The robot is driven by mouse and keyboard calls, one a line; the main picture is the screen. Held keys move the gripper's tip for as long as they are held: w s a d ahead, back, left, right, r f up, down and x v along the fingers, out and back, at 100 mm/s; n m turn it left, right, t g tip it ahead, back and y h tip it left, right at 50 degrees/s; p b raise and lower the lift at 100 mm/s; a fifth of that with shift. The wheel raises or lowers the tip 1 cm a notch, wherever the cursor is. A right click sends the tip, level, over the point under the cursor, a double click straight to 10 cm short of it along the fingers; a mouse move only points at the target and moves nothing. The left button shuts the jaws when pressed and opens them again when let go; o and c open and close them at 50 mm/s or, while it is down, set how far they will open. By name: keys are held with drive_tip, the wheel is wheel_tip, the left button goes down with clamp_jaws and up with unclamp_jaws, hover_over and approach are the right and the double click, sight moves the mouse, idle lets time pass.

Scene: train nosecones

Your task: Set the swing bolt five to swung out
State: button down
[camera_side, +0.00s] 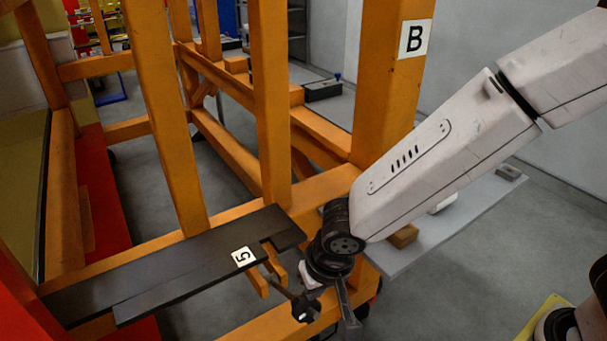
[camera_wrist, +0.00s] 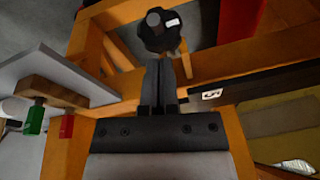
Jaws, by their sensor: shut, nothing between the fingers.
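The swing bolt five (camera_side: 304,309) is a dark rod with a black lobed knob, beside the dark plate's end marked with a white "5" label (camera_side: 243,257). In the side view its rod slants down and right from the orange lugs, with the knob apart from the plate's notch. The knob (camera_wrist: 160,34) shows at the top of the wrist view, just beyond my fingertips. My gripper (camera_side: 349,322) is shut and empty, to the right of the knob in the side view. Its fingers (camera_wrist: 158,70) lie together in the wrist view. I cannot tell whether they touch the knob.
The dark plate (camera_side: 160,275) lies along an orange frame (camera_side: 275,100) with uprights close by. A post marked "B" (camera_side: 414,38) stands behind my arm. A grey shelf (camera_side: 455,215) holds a wooden block (camera_side: 403,236). The wrist view shows green (camera_wrist: 35,120) and red (camera_wrist: 67,125) pieces at left.

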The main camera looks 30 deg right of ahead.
drive_tip(key=s+f, duration=0.5)
drive_tip(key=f, duration=0.4)
drive_tip(key=shift+s+f, duration=0.2)
idle(0.3)
drive_tip(key=shift+f, duration=0.1)
drive_tip(key=shift+r, duration=0.2)
idle(0.6)
drive_tip(key=s+d+r, duration=0.1)
drive_tip(key=s+r, duration=0.3)
drive_tip(key=s, duration=0.6)
drive_tip(key=shift+s+r, duration=0.2)
drive_tip(key=shift+r, duration=0.2)
idle(0.4)
drive_tip(key=shift+d, duration=0.15)
